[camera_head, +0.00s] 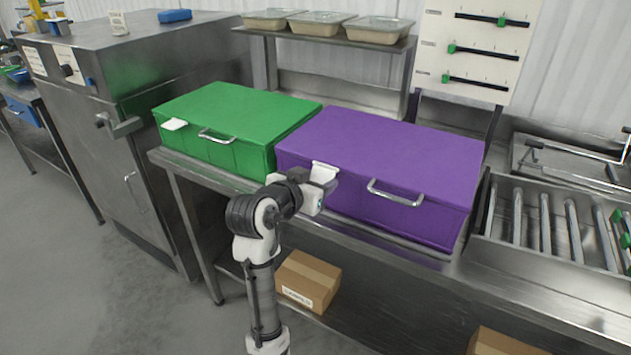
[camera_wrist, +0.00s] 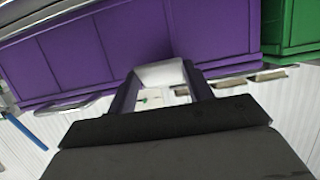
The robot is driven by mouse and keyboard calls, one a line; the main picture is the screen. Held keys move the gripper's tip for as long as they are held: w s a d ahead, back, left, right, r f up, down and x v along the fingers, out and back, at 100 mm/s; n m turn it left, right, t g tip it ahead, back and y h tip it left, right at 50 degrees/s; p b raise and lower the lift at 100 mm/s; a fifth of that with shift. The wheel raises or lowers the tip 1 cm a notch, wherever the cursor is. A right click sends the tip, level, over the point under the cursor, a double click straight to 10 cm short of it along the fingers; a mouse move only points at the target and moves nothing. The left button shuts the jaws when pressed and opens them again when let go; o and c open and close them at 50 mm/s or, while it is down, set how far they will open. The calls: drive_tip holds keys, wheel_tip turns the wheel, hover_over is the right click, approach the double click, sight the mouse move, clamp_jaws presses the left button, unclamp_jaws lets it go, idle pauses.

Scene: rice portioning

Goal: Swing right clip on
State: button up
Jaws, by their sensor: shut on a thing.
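A purple box (camera_head: 385,160) with a closed lid and a metal handle (camera_head: 395,193) on its front sits on the steel counter. A white clip (camera_head: 325,168) shows at the lid's front edge, left of the handle. My gripper (camera_head: 320,190) is at this clip, in front of the box. In the wrist view, my gripper (camera_wrist: 161,85) is shut on the white clip (camera_wrist: 162,73), which lies between its fingers against the purple box (camera_wrist: 110,45). Whether the clip is latched cannot be told. No other clip shows on the purple box.
A green box (camera_head: 230,120) with a white clip (camera_head: 174,124) and a handle stands close on the left. A roller tray (camera_head: 545,225) is on the right. A shelf with several food trays (camera_head: 318,17) and a slider board (camera_head: 470,50) stand behind. A carton (camera_head: 308,281) sits below.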

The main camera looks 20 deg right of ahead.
drive_tip(key=shift+o, duration=0.2)
drive_tip(key=shift+w+d+f, duration=0.15)
drive_tip(key=shift+d+f, duration=0.05)
drive_tip(key=shift+w+d+f, duration=0.25)
drive_tip(key=shift+w+d, duration=0.15)
drive_tip(key=shift+d, duration=0.15)
drive_tip(key=shift+c, duration=0.2)
drive_tip(key=shift+w+d, duration=0.15)
drive_tip(key=shift+o, duration=0.2)
drive_tip(key=shift+d, duration=0.15)
